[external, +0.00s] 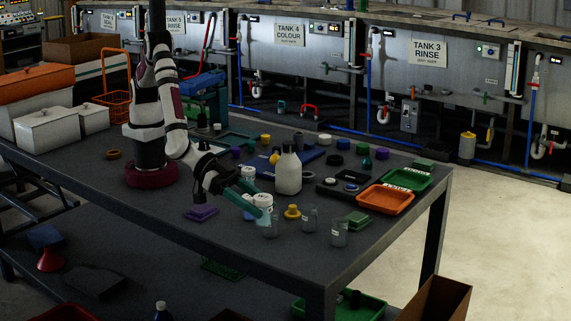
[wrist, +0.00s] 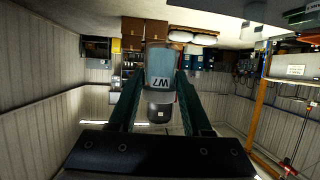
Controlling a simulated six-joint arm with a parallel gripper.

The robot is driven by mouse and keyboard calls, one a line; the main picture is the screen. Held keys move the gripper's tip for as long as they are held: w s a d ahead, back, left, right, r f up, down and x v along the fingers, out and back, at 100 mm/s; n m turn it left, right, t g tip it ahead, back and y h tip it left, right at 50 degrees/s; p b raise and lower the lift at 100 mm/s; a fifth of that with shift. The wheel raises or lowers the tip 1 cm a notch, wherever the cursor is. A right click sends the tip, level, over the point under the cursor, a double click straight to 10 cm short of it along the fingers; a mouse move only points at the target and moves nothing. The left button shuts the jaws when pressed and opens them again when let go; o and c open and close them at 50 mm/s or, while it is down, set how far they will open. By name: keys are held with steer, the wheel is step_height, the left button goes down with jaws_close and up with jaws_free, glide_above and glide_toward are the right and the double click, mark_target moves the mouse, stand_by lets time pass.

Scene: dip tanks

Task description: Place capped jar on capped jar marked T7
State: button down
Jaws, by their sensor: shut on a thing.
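My gripper (external: 254,203) has teal fingers and is low over the front of the dark table in the external view. In the wrist view the held jar (wrist: 160,82) sits between both fingers, with a marking that looks like W7 upside down. A darker cylinder (wrist: 158,112) shows just below it in that picture; I cannot tell whether it is part of the jar. I cannot read a T7 mark on any jar.
A white bottle (external: 288,173) stands close behind the held jar. Orange (external: 385,199) and green (external: 407,180) trays lie at the right end.

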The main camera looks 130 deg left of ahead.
steer(key=s+a+r+n+g+y, duration=0.1)
steer(key=s+a+r+n+y, duration=0.15)
steer(key=s, duration=0.55)
steer(key=s+a+r+n+g+y, duration=0.2)
steer(key=s+n+y, duration=0.1)
steer(key=s, duration=0.5)
steer(key=s+a+r+n+g+y, duration=0.1)
steer(key=s+a+r+n+y, duration=0.15)
steer(key=s, duration=0.55)
glide_above(244, 196)
step_height(244, 196, down, 8)
steer(key=shift+d+r, duration=0.15)
steer(key=shift+r, duration=0.05)
step_height(244, 196, down, 3)
steer(key=shift+f, duration=0.5)
steer(key=shift+f, duration=0.15)
steer(key=shift+c, duration=1.7)
jaws_free()
